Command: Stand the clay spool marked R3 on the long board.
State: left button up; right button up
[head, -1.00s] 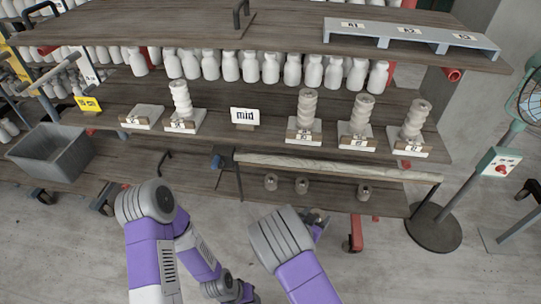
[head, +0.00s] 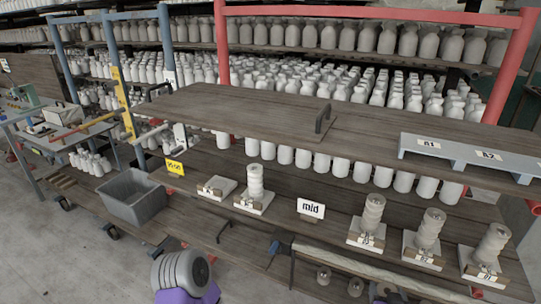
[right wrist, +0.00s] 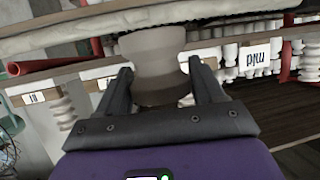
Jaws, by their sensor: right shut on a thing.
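My right gripper (right wrist: 160,88) is shut on a grey clay spool (right wrist: 153,60), held between its fingers in the right wrist view. No mark is readable on this spool. In the head view my right gripper (head: 386,292) is small at the bottom edge, and its hold is hard to see there. A long brown wooden board (head: 235,115) with a dark handle lies bare on the upper shelf, far above and left of that gripper. Smaller spools (head: 323,276) sit low under the pale bar. My left gripper is out of view.
A grey-blue rack (head: 470,158) with label cards stands right of the board. Stacked spools (head: 372,215) stand on tiles around the "mid" card (head: 311,208). A pale bar (head: 375,268) crosses in front. A grey bin (head: 132,197) is at left. Bottles fill shelves behind.

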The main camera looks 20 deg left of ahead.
aim_at(192, 103)
jog(key=u, duration=2.65)
jog(key=i, duration=2.5)
jog(key=z, duration=1.95)
